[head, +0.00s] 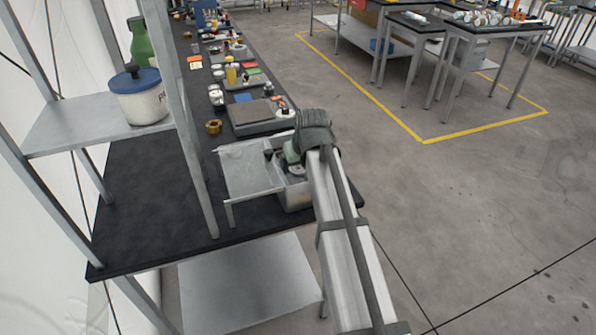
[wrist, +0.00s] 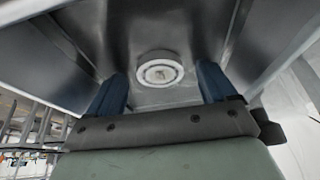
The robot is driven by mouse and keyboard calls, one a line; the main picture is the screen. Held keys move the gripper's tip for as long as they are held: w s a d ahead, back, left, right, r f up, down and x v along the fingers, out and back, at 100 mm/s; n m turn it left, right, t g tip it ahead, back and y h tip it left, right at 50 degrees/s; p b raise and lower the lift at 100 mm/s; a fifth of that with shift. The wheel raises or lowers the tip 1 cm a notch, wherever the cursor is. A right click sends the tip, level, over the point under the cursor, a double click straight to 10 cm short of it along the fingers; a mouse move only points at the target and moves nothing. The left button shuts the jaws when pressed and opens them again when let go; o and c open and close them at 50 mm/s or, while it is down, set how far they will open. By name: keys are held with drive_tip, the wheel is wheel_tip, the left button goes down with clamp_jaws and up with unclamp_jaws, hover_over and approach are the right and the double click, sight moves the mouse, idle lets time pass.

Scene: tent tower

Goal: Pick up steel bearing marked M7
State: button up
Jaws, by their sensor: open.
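A round, pale steel bearing (wrist: 160,70) lies in a grey metal bin (wrist: 95,30), seen in the wrist view. Its marking is too small to read. My gripper (wrist: 163,82) is open, with one blue finger to the left of the bearing and one to the right. The fingers look apart from it, and nothing is between them in their grasp. In the head view, the bin (head: 294,200) stands at the table's right edge, with my arm reaching over it. The bearing and fingertips are hidden there.
A small metal shelf (head: 248,170) stands just left of the bin. A grey tray (head: 255,116) and several small items lie further along the dark table (head: 150,195). A white pot with a blue lid (head: 138,95) stands on a rack at left.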

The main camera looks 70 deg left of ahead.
drive_tip(key=shift+a+f, duration=0.1)
drive_tip(key=shift+f, duration=0.15)
drive_tip(key=c, duration=1.4)
drive_tip(key=shift+o, duration=0.2)
drive_tip(key=shift+r, duration=0.15)
